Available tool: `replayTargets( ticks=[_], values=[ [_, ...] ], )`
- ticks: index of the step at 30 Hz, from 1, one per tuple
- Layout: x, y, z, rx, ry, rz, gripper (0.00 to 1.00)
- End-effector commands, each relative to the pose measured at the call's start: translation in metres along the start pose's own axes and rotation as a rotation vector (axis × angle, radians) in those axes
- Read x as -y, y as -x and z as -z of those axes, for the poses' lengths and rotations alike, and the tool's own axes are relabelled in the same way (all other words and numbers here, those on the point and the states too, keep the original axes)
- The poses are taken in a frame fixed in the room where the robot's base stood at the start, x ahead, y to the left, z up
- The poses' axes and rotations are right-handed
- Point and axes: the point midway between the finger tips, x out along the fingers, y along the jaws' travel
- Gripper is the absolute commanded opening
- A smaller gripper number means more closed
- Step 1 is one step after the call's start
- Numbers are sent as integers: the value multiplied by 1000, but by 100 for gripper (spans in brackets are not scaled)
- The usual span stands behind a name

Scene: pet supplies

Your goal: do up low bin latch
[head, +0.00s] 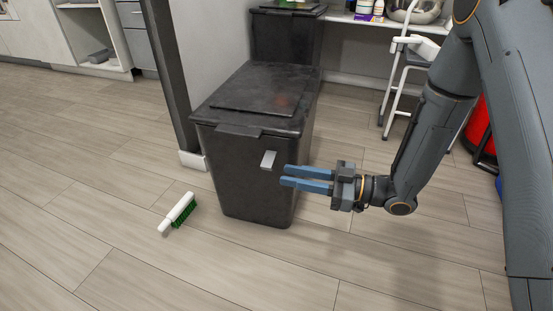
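A low dark bin (250,183) stands on the wooden floor with its lid (265,92) down. A small light-grey latch piece (268,159) shows on the upper front face, below and to the right of a dark lip on the lid's front edge. I cannot tell whether it is fastened. My gripper (285,175) comes in from the right. Its two blue fingers are apart with nothing between them, and they point left, with the tips close to the latch in the picture. I cannot tell whether they touch the bin.
A brush (178,212) with green bristles and a white handle lies on the floor left of the bin. A second dark bin (284,38) stands behind, by a shelf. A dark post (172,75) is close on the left. A white step stool (399,72) stands behind my arm. The front floor is clear.

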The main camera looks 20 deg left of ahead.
Motion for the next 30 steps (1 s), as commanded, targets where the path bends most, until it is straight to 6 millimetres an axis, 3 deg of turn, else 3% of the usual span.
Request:
replayTargets(
  ticks=[7, 19, 30],
  values=[
    [-3, -11, -2, -2, 0, -7, 25],
    [-6, -60, -2, -2, 1, -15, 25],
    [-5, -68, 0, -1, -1, -15, 25]
  ],
)
